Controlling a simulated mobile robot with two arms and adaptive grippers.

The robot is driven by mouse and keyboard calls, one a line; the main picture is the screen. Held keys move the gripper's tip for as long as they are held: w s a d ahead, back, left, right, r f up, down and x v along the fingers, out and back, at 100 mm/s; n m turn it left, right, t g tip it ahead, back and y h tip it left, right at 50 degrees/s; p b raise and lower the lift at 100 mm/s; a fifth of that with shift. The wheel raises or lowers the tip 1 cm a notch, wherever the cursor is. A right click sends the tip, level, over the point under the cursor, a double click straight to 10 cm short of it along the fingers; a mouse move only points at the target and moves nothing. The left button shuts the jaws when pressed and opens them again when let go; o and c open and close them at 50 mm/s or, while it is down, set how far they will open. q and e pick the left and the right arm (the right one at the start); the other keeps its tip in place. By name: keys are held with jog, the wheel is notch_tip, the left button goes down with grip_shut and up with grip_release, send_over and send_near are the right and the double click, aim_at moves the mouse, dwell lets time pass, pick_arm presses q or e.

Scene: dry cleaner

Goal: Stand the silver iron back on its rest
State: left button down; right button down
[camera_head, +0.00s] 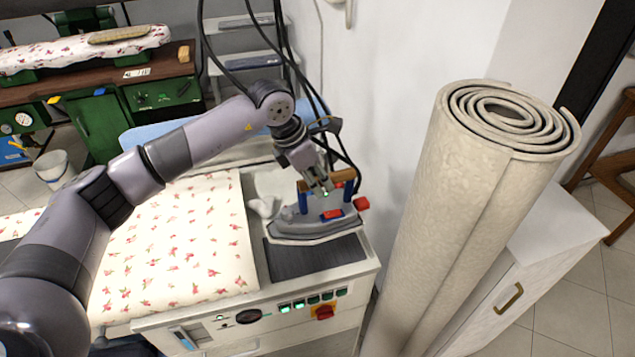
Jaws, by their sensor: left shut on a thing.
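The silver iron (300,226) has a brown handle (342,176), blue posts and red parts. It is at the right end of the ironing table, over a dark ribbed rest (318,257). Its front edge looks slightly above or at the back of the rest; I cannot tell whether it touches. My left gripper (325,186) comes down from above and is shut on the iron's handle. The fingers partly hide the handle. My right gripper is not in view.
A flowered ironing cover (180,240) lies left of the rest. A control panel (285,308) is on the table's front. A tall rolled carpet (460,200) stands close on the right. Black cables hang behind the iron. A white cabinet (525,260) stands behind the roll.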

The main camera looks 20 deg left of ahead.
aim_at(318, 208)
pick_arm(q)
jog(key=shift+w+d+r, duration=0.1)
jog(key=shift+w+r, duration=0.05)
jog(key=shift+r, duration=0.1)
jog(key=shift+f+b, duration=0.5)
jog(key=shift+f, duration=0.3)
jog(key=shift+f+b, duration=0.9)
jog(key=shift+f, duration=0.95)
jog(key=shift+f+b, duration=1.65)
jog(key=shift+f, duration=0.15)
jog(key=shift+f+b, duration=0.75)
